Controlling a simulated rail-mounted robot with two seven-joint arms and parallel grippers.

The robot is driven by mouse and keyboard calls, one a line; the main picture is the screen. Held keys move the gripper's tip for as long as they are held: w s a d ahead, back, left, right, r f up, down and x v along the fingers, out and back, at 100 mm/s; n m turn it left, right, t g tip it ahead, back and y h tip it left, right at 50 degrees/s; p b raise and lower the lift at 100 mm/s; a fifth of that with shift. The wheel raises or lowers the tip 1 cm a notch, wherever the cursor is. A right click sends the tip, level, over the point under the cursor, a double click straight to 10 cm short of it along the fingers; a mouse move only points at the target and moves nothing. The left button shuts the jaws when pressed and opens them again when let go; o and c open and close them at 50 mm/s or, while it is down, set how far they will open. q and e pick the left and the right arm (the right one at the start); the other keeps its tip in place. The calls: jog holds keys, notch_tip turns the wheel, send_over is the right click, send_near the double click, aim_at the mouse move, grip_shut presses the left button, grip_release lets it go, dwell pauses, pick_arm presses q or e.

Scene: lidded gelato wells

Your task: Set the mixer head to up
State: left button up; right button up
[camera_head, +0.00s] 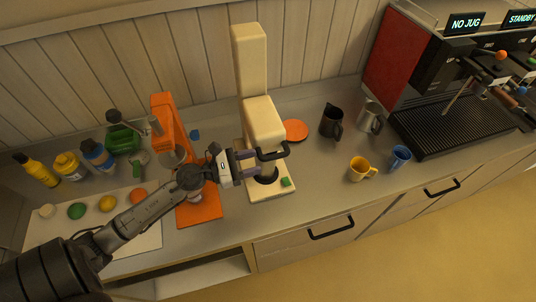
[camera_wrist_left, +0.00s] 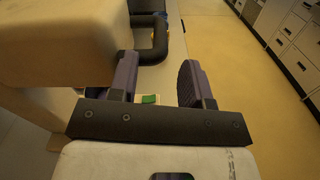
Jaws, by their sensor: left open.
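The cream mixer stands mid-counter in the head view, with a tall upright part and a blocky head (camera_head: 262,118) jutting over its base (camera_head: 284,192). A black handle (camera_head: 274,153) sticks out from the head's front; it also shows in the wrist view (camera_wrist_left: 158,45). A green button (camera_head: 286,182) sits on the base. My left gripper (camera_head: 250,163) is open beside the head, just left of the handle. In the wrist view its fingers (camera_wrist_left: 156,85) point towards the handle, with the head (camera_wrist_left: 60,40) close on the left. Contact cannot be told. My right gripper is out of view.
An orange machine (camera_head: 172,130) stands left of the mixer, behind my left arm. A dark jug (camera_head: 331,121), a steel jug (camera_head: 369,117), a yellow cup (camera_head: 359,169) and a blue cup (camera_head: 399,158) stand to the right. The counter directly right of the mixer base is clear.

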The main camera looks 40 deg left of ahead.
aim_at(269, 156)
pick_arm(q)
jog(key=p+x, duration=0.1)
jog(key=x, duration=0.2)
jog(key=shift+w+d+r, duration=0.15)
jog(key=shift+w, duration=0.2)
jog(key=shift+p+x, duration=0.3)
jog(key=shift+x, duration=0.5)
jog(key=shift+c, duration=0.2)
grip_shut()
